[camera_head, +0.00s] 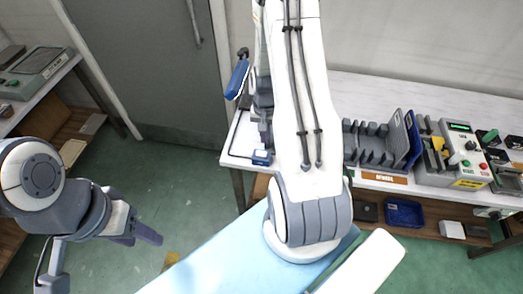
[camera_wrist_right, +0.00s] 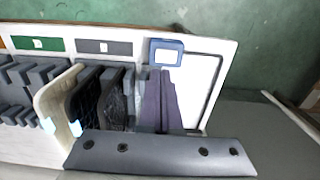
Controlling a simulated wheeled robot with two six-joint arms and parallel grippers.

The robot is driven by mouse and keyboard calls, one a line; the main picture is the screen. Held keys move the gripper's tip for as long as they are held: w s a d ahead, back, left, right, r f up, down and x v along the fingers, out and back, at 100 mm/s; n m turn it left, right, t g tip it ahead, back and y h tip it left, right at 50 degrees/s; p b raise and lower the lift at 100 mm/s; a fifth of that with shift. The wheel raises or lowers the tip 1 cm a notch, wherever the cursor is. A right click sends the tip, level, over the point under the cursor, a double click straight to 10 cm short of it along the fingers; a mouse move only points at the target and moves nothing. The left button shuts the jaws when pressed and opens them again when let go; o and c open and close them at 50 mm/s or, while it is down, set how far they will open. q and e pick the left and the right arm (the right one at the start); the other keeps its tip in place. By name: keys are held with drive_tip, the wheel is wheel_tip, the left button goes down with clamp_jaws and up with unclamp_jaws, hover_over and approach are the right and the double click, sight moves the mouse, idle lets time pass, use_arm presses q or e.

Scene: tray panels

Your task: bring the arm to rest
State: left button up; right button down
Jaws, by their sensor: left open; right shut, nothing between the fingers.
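My left gripper (camera_head: 143,240) is at the left in the head view, open and empty above the green floor, away from the table. My right arm (camera_head: 305,120) fills the middle of the head view and reaches over the white table (camera_head: 350,88). It hides most of my right gripper there. In the right wrist view my right gripper's fingers (camera_wrist_right: 158,103) are together and hold nothing. They lie over the table, between the dark panels and a dark-outlined white area.
A slotted rack (camera_head: 370,145) with a blue panel (camera_head: 410,138) stands right of my arm. A control box (camera_head: 465,150) is further right. The wrist view shows a white panel (camera_wrist_right: 52,100), dark panels (camera_wrist_right: 84,98) and a blue-framed tag (camera_wrist_right: 165,52).

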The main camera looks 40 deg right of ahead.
idle(0.4)
drive_tip(key=a+r+n, duration=0.4)
drive_tip(key=a+r, duration=0.1)
drive_tip(key=a, duration=0.4)
drive_tip(key=a+r+n, duration=0.3)
drive_tip(key=a+r, duration=0.3)
drive_tip(key=a, duration=0.2)
drive_tip(key=s+a+r+n+b, duration=0.1)
drive_tip(key=s+a+r+n, duration=0.3)
drive_tip(key=s+a, duration=0.3)
drive_tip(key=s+a+r+n+y, duration=0.1)
drive_tip(key=s+a+r+n, duration=0.3)
drive_tip(key=s, duration=0.5)
drive_tip(key=a+n, duration=0.2)
drive_tip(key=shift+s+a+r+b, duration=0.15)
drive_tip(key=shift+a+r+b, duration=0.05)
drive_tip(key=shift+a+b, duration=0.2)
